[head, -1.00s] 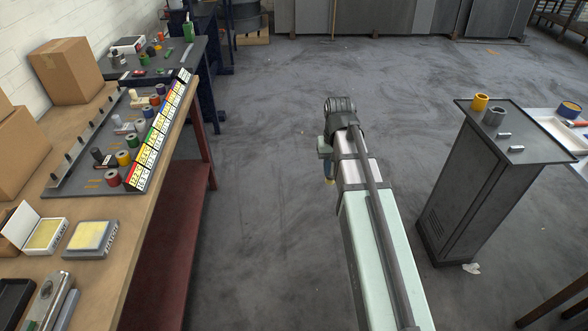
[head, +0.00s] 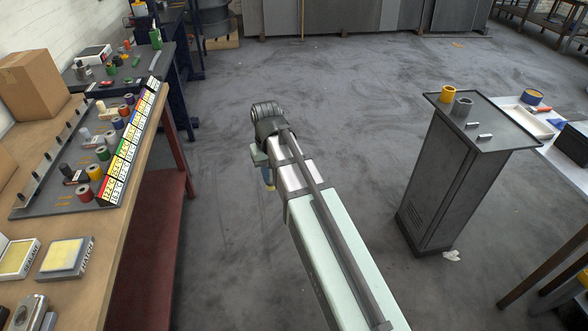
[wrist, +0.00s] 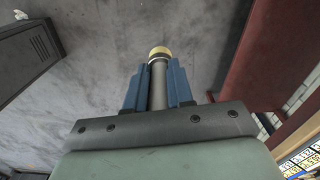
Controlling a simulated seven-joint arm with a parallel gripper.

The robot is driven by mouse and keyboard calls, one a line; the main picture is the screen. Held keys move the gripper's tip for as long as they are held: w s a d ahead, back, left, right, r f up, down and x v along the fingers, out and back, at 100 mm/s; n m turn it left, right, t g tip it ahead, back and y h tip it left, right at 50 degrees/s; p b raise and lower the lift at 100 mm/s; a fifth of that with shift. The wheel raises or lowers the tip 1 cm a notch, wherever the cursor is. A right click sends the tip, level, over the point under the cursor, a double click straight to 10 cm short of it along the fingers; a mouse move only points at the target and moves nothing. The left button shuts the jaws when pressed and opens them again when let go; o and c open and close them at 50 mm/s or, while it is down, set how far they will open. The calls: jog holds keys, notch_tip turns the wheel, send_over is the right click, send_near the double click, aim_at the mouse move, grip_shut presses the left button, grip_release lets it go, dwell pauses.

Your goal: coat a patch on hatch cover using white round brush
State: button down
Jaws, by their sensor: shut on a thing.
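My gripper (wrist: 158,88) shows in the wrist view as two blue fingers shut on a grey-white round rod with a cream end, which looks like the round brush (wrist: 159,53). The cream end points away from the gripper, over bare floor, and touches nothing. In the head view my gripper (head: 268,180) is mostly hidden under the end of my arm, between the bench and the cabinet.
The wooden bench (head: 120,240) at left carries rings and pads. Floor between is clear.

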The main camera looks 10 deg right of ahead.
jog(key=s+a+r+n, duration=0.2)
jog(key=s+a, duration=0.5)
jog(key=a, duration=1.1)
jog(key=s+a+r+n, duration=0.2)
jog(key=s+a+r, duration=0.2)
jog(key=a, duration=1.4)
jog(key=s+a+r+n, duration=0.2)
jog(key=s+a+r, duration=0.2)
jog(key=s+a, duration=0.6)
jog(key=shift+s+a+n, duration=0.4)
jog(key=shift+a, duration=3.95)
